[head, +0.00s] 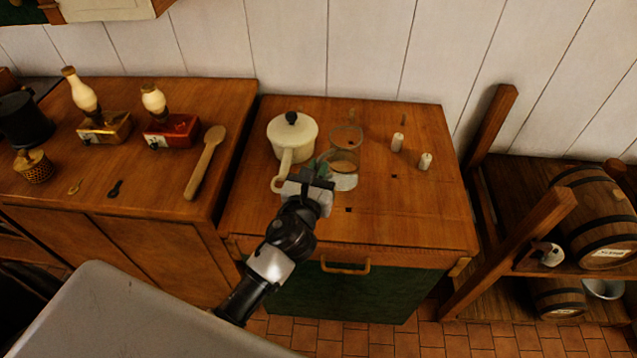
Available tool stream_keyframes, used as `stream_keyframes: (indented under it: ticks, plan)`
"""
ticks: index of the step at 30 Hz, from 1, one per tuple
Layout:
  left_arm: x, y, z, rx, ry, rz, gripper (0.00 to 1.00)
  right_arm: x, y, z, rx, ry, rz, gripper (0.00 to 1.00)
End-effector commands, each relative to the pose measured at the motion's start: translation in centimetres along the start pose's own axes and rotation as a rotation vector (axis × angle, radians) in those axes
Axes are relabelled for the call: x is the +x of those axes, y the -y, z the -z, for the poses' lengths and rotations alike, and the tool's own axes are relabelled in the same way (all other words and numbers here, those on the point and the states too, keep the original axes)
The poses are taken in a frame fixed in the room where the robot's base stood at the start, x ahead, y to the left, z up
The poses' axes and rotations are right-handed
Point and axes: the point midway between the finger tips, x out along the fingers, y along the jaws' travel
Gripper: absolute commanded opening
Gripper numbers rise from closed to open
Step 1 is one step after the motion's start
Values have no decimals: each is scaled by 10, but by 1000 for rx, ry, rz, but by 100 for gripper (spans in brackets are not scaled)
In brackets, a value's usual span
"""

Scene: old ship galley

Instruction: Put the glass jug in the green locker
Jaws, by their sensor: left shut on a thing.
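The clear glass jug (345,158) stands on, or just above, the wooden top in the middle of the head view; I cannot tell which. My left gripper (318,172) reaches it from the front left and is shut on it at its near left side, hiding part of it. The green locker (345,297) is the unit under that wooden top, with a dark green front and a wooden handle (345,266). Its front looks shut. My right gripper is not in view.
A cream pot (290,138) with a dark knob stands close left of the jug. Barrels (592,215) sit on a rack at right.

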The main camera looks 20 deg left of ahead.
Motion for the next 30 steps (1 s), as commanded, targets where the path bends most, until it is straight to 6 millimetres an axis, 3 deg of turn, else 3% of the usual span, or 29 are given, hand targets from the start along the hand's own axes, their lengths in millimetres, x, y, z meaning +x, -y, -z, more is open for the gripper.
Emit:
stream_keyframes:
  ticks: [9,21,22,26,30]
  plan:
    - [0,1,38,-4,2,1,0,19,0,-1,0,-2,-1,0]
    - [0,0,42,-1,3,2,0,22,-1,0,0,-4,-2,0]
    - [0,0,42,1,-1,1,16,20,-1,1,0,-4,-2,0]
    - [0,0,42,0,-1,1,36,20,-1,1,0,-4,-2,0]
    - [0,0,42,0,-1,1,37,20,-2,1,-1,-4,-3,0]
